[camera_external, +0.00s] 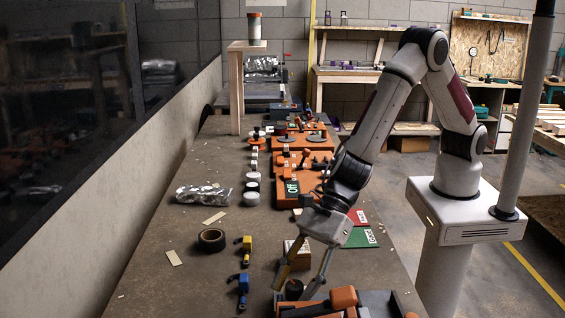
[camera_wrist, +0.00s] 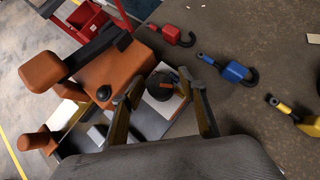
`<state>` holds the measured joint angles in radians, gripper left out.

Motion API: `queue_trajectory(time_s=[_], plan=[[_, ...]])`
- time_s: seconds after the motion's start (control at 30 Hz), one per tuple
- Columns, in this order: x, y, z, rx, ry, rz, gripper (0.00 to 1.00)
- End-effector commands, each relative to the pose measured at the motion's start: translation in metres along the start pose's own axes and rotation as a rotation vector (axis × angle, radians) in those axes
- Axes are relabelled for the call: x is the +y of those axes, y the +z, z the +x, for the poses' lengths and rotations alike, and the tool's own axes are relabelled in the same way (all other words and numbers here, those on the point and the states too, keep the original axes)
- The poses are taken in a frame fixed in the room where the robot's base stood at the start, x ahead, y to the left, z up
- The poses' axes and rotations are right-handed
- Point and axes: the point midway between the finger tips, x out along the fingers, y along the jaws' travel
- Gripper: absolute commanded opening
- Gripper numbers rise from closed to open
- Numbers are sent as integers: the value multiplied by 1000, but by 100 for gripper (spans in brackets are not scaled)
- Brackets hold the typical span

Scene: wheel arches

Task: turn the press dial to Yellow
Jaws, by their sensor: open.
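The press (camera_external: 343,297) is at the near end of the bench, with orange blocks and a grey base, cut off by the bottom edge. In the wrist view the press (camera_wrist: 125,68) shows a large orange block and an orange-ended lever. A dark round knob, apparently the dial (camera_wrist: 162,86), sits on a light plate with a small red-orange patch beside it. It also shows in the external view (camera_external: 294,287). My gripper (camera_external: 294,290) is open and points down, its fingers on either side of the dial. In the wrist view my gripper (camera_wrist: 163,90) shows no clear finger contact. The dial's setting cannot be read.
Yellow (camera_external: 246,246) and blue (camera_external: 242,286) hooks lie left of the press; a red hook (camera_wrist: 178,36) shows in the wrist view. A black tape roll (camera_external: 211,239) lies farther left. Orange stations (camera_external: 300,170) stand farther back. The bench's left-front area is mostly clear.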

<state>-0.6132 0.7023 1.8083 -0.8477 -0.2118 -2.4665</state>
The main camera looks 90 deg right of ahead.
Motion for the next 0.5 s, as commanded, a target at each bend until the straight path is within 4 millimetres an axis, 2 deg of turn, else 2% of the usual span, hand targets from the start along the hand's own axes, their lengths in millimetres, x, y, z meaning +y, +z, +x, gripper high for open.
queue_trajectory(time_s=[0.5], plan=[[-1, 1, -34, -2, -1, 0, 42]])
